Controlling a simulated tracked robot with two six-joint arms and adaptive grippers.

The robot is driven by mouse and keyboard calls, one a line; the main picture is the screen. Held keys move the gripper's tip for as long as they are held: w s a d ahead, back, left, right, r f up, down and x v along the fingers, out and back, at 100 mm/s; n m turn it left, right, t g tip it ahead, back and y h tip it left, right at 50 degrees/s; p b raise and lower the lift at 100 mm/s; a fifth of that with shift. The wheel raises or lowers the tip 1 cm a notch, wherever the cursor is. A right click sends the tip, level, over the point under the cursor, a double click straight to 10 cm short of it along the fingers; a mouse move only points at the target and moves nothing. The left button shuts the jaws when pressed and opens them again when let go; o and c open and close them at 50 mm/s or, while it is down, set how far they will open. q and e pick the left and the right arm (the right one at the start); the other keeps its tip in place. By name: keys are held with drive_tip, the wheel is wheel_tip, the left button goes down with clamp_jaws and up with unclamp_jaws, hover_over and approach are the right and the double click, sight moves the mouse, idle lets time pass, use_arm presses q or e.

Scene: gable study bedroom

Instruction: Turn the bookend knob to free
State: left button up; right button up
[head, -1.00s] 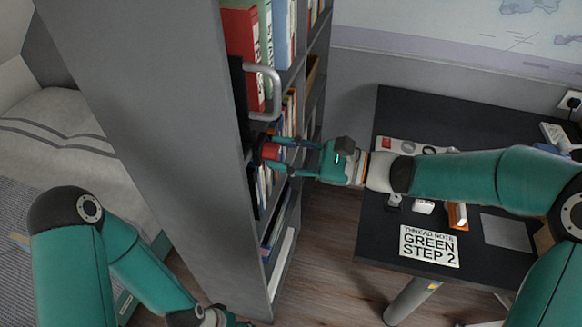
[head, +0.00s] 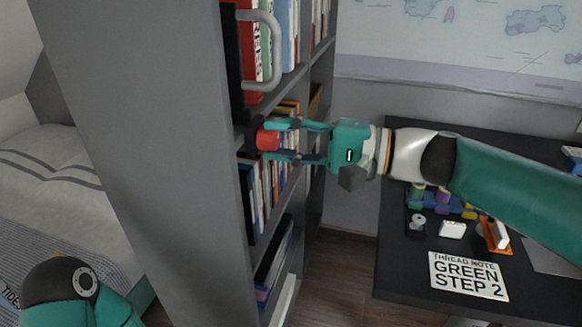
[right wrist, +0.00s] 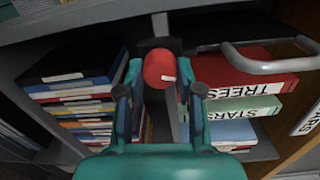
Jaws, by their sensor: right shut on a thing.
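The red round knob (head: 268,140) sits on the dark bookend (head: 231,65) at the edge of the grey bookcase. It also shows in the right wrist view (right wrist: 159,68), with a small white mark on its right side. My right gripper (head: 270,141) reaches in from the right and is shut on the knob, one finger above and one below. In the right wrist view the fingers (right wrist: 158,100) stand on either side of it. The knob's base is partly hidden. Only part of my left arm shows at the lower left; its gripper is out of frame.
A grey handle (head: 276,50) stands out just above the knob, by red and green books (right wrist: 246,75). Books fill the shelves around it. A dark desk (head: 400,270) at right holds a note reading "GREEN STEP 2" (head: 468,276) and small items.

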drive_tip(key=shift+a+f+n+b, duration=0.1)
drive_tip(key=shift+f+n+b, duration=0.1)
drive_tip(key=shift+n+b, duration=1.75)
drive_tip(key=o, duration=1.2)
drive_tip(key=shift+w+a, duration=0.1)
drive_tip(key=shift+w, duration=0.05)
drive_tip(key=shift+c, duration=0.2)
drive_tip(key=shift+r, duration=0.1)
drive_tip(key=shift+d, duration=0.2)
